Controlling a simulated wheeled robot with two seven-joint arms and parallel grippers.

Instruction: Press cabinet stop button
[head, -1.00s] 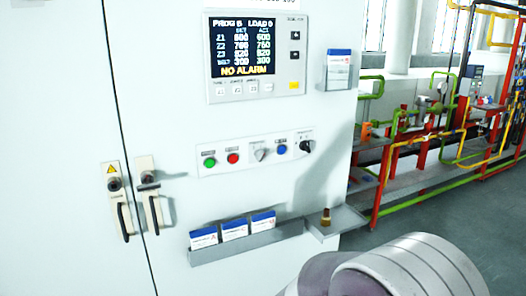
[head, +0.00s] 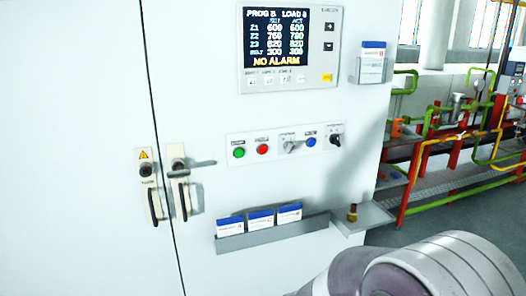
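The white cabinet (head: 90,230) fills the left and middle of the head view. A button panel (head: 230,140) on its front carries a green button (head: 239,153), a red button (head: 262,149), a grey selector, a blue button (head: 311,142) and a black rotary knob (head: 336,140). The red button looks like the stop button, but its label is too small to read. Nothing covers the panel. A rounded grey part of my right arm shows at the bottom right. Neither gripper is in view.
A display (head: 291,45) reading "NO ALARM" is above the panel. A rack (head: 275,236) with several cards sits below it. A small shelf (head: 368,219) bearing a brass piece juts from the right. Door handles (head: 180,190) stand out at left. Red, green and yellow pipework is behind right.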

